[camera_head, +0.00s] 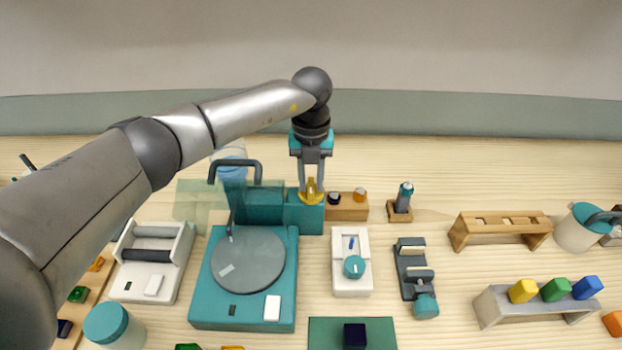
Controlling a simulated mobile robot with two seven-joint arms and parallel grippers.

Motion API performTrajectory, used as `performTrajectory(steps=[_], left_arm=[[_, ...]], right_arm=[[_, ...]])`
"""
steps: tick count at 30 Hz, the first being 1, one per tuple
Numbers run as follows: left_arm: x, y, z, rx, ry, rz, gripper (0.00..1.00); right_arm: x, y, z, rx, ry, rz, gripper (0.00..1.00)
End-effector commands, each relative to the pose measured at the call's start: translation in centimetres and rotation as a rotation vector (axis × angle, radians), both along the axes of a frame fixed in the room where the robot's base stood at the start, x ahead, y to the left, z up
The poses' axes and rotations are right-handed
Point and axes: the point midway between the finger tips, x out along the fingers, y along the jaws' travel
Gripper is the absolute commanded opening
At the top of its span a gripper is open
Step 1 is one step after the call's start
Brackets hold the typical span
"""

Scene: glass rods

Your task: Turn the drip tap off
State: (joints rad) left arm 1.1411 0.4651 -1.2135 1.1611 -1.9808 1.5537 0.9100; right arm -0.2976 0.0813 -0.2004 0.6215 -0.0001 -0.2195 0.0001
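The drip tap appears to be the yellow handle (312,197) on a teal block (305,220) behind the turntable device. My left gripper (312,188) reaches straight down over the yellow handle, one finger on each side of it. The fingertips are at the handle's height and hide part of it. A gap shows between the fingers, with the yellow part in it; I cannot tell whether they press on it. A dark curved spout (235,165) rises to the left of the block. No drops can be made out. My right gripper is not in view.
A teal base with a grey disc (248,260) stands in front. A wooden block with knobs (347,207) sits close right of the tap. A clear panel (195,200) is left.

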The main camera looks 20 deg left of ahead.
Motion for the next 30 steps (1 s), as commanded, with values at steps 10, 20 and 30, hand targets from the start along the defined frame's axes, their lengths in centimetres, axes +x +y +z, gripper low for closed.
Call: performTrajectory(steps=[10, 20, 30], left_arm=[[0.01, 0.01, 0.04, 0.000, 0.000, 0.000, 0.00], [0.02, 0.02, 0.05, 0.000, 0.000, 0.000, 0.00], [0.04, 0.04, -0.01, -0.001, -0.001, -0.093, 0.00]], right_arm=[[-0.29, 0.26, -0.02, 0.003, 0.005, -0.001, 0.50], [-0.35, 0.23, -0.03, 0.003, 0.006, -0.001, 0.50], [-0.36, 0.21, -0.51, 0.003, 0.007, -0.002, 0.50]])
